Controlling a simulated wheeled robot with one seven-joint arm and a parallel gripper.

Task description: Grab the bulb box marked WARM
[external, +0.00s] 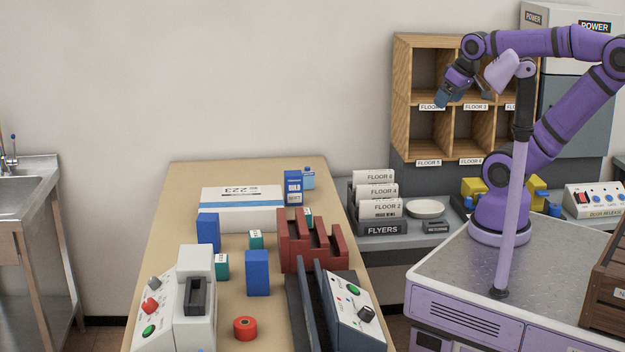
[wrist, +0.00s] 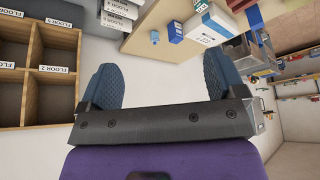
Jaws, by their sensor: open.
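Several blue boxes stand on the wooden table. One at the back (external: 293,187) has a white label with small print that I cannot read surely. Two others, at the left (external: 208,232) and nearer the front (external: 257,272), show plain blue faces. I cannot read WARM on any box. In the wrist view, a blue box (wrist: 175,32) stands beside the white parcel. My gripper (external: 443,98) is raised in front of the wooden pigeonholes, well apart from the boxes. In the wrist view my gripper (wrist: 161,82) has its two dark blue pads wide apart, with nothing between them.
A white parcel (external: 240,215) and a dark red rack (external: 312,245) occupy the table, with small teal boxes (external: 256,239) and a red tape roll (external: 245,328). Machines stand at the front. Pigeonholes (external: 400,100) are near my arm. The table's back left is clear.

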